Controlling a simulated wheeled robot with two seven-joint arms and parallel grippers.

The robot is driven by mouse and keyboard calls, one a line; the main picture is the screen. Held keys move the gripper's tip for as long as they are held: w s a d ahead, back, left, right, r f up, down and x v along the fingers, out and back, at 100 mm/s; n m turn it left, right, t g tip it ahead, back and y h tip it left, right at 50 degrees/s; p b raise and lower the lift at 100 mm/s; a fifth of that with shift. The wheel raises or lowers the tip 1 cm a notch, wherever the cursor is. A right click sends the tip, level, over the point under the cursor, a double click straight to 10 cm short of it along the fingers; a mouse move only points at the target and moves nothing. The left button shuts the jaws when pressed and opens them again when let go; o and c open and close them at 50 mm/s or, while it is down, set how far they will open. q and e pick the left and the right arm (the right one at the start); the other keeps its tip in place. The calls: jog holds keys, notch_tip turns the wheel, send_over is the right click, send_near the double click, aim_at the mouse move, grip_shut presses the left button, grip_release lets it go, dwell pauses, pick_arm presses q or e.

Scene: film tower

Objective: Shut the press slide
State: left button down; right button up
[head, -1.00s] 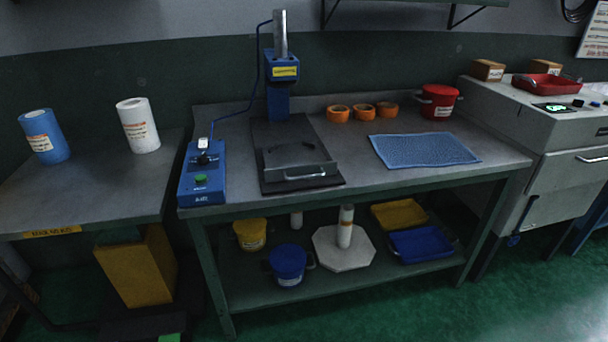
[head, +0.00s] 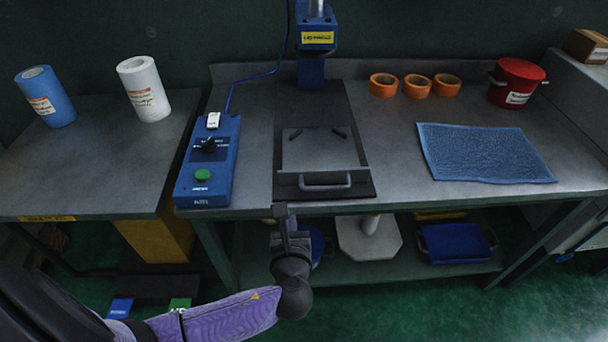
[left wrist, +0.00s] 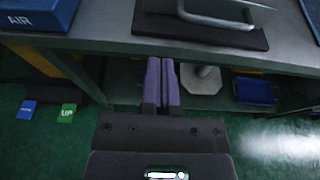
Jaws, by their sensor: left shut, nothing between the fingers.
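The press slide is a grey plate (head: 318,152) with an upright front edge and a bar handle (head: 325,186). It lies pulled toward the front of the dark press base (head: 350,110). The handle also shows at the top of the left wrist view (left wrist: 215,18). The blue press head (head: 317,38) stands behind it on its column. My left gripper (head: 280,210) is shut and empty, just in front of the bench edge, below and left of the handle. Its purple fingers (left wrist: 160,66) lie together in the left wrist view, apart from the handle. My right gripper is out of view.
A blue control box (head: 208,160) with a green button stands left of the press. Orange tape rolls (head: 415,86), a blue mat (head: 484,153) and a red pot (head: 514,82) are to the right. The bench's front edge (head: 440,204) lies between gripper and slide.

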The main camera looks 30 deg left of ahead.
pick_arm(q)
jog(key=b, duration=0.3)
send_near(288, 180)
jog(key=shift+w+a+f, duration=0.2)
jog(key=shift+w+f, duration=0.15)
jog(key=shift+f, duration=0.15)
jog(key=shift+w+a+f, duration=0.2)
jog(key=shift+w+f, duration=0.15)
jog(key=shift+f, duration=0.15)
jog(key=b+x, duration=0.1)
jog(key=x, duration=0.1)
jog(key=r+b+x, duration=0.1)
jog(key=x, duration=0.1)
jog(key=shift+w, duration=0.15)
jog(key=shift+w+a+r, duration=0.1)
jog(key=shift+w+a, duration=0.25)
jog(key=shift+w, duration=0.1)
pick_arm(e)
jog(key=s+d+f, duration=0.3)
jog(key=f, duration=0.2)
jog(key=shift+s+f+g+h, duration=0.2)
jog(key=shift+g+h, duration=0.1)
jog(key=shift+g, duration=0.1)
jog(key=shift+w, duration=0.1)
